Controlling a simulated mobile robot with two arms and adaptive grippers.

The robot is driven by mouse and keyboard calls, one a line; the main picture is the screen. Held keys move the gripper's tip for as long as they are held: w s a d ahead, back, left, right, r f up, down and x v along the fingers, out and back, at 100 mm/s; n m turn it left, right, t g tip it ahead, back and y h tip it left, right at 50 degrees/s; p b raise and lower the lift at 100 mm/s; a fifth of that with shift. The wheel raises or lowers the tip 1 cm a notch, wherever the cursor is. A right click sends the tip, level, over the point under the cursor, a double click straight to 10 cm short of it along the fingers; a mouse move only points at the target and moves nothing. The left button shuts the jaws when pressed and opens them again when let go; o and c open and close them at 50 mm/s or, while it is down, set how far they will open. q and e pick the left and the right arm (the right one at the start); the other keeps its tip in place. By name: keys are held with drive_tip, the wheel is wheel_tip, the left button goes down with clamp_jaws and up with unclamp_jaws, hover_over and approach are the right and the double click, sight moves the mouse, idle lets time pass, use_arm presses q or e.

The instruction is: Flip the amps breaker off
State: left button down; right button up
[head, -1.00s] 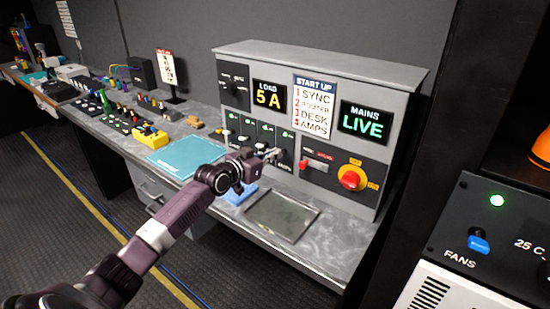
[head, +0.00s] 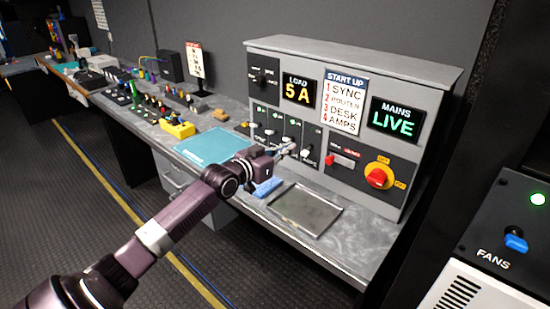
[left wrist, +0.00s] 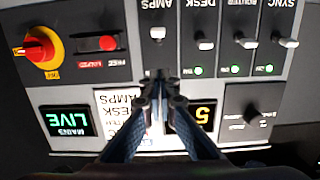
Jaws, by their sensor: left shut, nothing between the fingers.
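The AMPS breaker (left wrist: 157,33) has a white lever at the right end of the breaker row in the head view (head: 305,153). In the upside-down left wrist view its lever sits a little nearer the top edge than the neighbouring levers. Its lamp is hidden or dark; I cannot tell. The DESK (left wrist: 205,43), ROUTER (left wrist: 245,42) and SYNC (left wrist: 288,42) breakers show green lamps. My left gripper (left wrist: 160,76) is shut and empty, in front of the panel close to the AMPS breaker; contact cannot be told. It also shows in the head view (head: 290,149).
A red-and-yellow rotary switch (head: 378,177) and a red switch (head: 340,160) stand right of the breakers. The displays read LOAD 5 A (head: 299,90) and MAINS LIVE (head: 396,119). A metal tray (head: 306,209), blue cloth (head: 267,187) and teal mat (head: 215,147) lie on the desk.

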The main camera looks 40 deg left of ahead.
use_arm(q)
drive_tip(key=s, duration=0.3)
drive_tip(key=s+b, duration=0.1)
drive_tip(key=s, duration=0.1)
drive_tip(key=shift+a+f, duration=0.15)
drive_tip(key=shift+f, duration=0.2)
use_arm(e)
drive_tip(key=shift+w+d+f, duration=0.1)
drive_tip(key=shift+w+f, duration=0.3)
drive_tip(key=shift+f, duration=0.25)
drive_tip(key=shift+s+d, duration=0.1)
